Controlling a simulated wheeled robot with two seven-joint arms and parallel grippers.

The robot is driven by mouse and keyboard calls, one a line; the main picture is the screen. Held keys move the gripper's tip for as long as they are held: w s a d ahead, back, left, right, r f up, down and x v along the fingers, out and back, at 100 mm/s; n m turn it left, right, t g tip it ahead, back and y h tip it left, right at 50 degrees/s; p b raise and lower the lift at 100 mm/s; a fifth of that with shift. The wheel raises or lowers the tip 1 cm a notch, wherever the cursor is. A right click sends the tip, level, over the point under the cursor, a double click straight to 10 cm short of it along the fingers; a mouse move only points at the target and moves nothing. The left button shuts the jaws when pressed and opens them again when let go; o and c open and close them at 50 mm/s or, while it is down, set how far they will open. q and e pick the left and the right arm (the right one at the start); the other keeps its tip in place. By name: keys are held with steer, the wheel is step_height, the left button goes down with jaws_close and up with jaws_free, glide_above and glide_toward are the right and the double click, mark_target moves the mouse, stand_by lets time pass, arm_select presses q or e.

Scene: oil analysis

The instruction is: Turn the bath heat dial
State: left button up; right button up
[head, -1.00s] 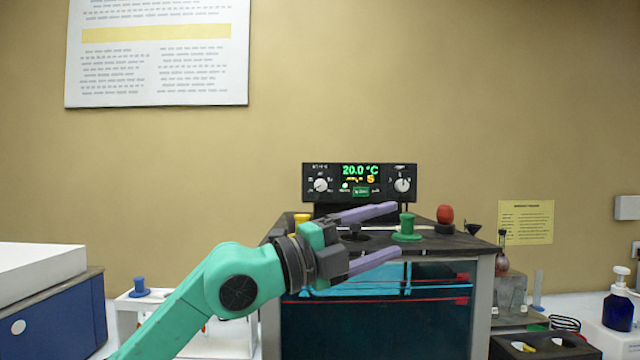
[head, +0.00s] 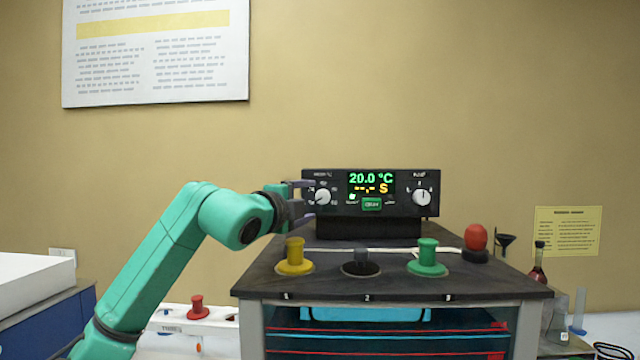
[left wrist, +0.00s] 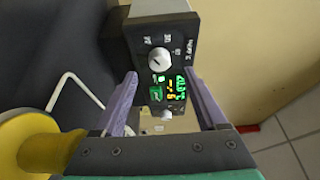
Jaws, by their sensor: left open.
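The black control unit (head: 405,208) stands at the back of the bath top. Its display reads 20.0 °C in green, with dashes and an S in yellow below. The left white dial (head: 323,197) is the one by my left gripper; its label is too small to read surely. My left gripper (head: 308,204) is open, its purple fingers pointing at this dial from the left. In the left wrist view the dial (left wrist: 159,58) lies just past the fingertips (left wrist: 160,76), between their lines, with no visible contact. A second white dial (head: 421,197) sits at the right. My right gripper is not in view.
The dark bath top (head: 400,283) carries a yellow plug (head: 294,258), a black plug (head: 361,264), a green plug (head: 428,259) and a red knob (head: 476,238) in front of the control unit. A white rack (head: 180,322) with a red plug stands lower left.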

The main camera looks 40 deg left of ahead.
mark_target(321, 198)
arm_select(q)
steer(key=p+x, duration=0.3)
steer(key=x, duration=0.3)
steer(key=shift+r, duration=0.15)
steer(key=shift+w, duration=0.2)
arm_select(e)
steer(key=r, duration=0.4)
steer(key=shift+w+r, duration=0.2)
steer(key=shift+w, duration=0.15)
arm_select(q)
steer(key=shift+c, duration=0.3)
jaws_close()
